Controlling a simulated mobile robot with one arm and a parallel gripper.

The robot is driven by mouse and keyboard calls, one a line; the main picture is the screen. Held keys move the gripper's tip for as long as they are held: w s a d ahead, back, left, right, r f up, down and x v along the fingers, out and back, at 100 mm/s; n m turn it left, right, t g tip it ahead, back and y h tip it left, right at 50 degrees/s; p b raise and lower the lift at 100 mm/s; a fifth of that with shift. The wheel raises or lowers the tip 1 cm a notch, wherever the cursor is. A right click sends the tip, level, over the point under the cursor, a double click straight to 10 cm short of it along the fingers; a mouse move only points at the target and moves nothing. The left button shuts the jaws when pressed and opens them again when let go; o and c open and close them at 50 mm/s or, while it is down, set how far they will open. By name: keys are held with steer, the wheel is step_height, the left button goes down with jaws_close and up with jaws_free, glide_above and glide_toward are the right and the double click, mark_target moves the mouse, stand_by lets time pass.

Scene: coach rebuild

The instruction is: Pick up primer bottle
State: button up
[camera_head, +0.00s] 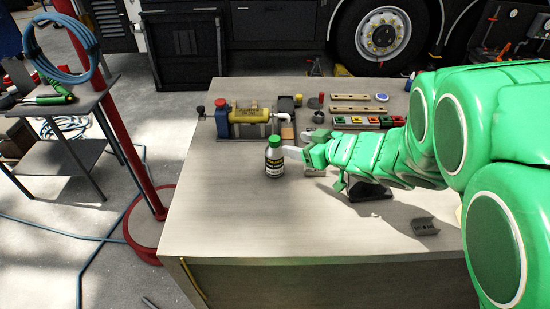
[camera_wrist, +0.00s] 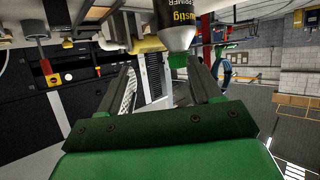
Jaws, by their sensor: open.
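The primer bottle (camera_head: 274,162) stands upright on the grey workbench (camera_head: 215,205), left of my gripper. I cannot tell whether a finger touches the bottle.
A yellow cylinder unit (camera_head: 248,115) stands behind the bottle. Wooden strips (camera_head: 358,109) and a row of coloured switches (camera_head: 368,122) lie at the back. The bench left and in front of the bottle is clear.

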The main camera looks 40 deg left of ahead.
mark_target(278, 145)
steer(key=shift+s+a+f+n+g, duration=0.15)
steer(key=shift+s+a+g, duration=0.15)
steer(key=shift+s, duration=0.3)
steer(key=shift+s+a+f+n+g, duration=0.15)
steer(key=shift+s+a+g, duration=0.15)
steer(key=shift+s, duration=0.25)
steer(key=shift+s+a, duration=0.1)
steer(key=shift+a, duration=0.1)
steer(key=shift+x, duration=0.95)
steer(key=shift+a+f, duration=0.1)
steer(key=shift+a, duration=0.55)
steer(key=shift+r+x, duration=0.2)
steer(key=shift+x, duration=1.85)
steer(key=shift+a, duration=0.1)
steer(key=shift+c, duration=0.3)
jaws_close()
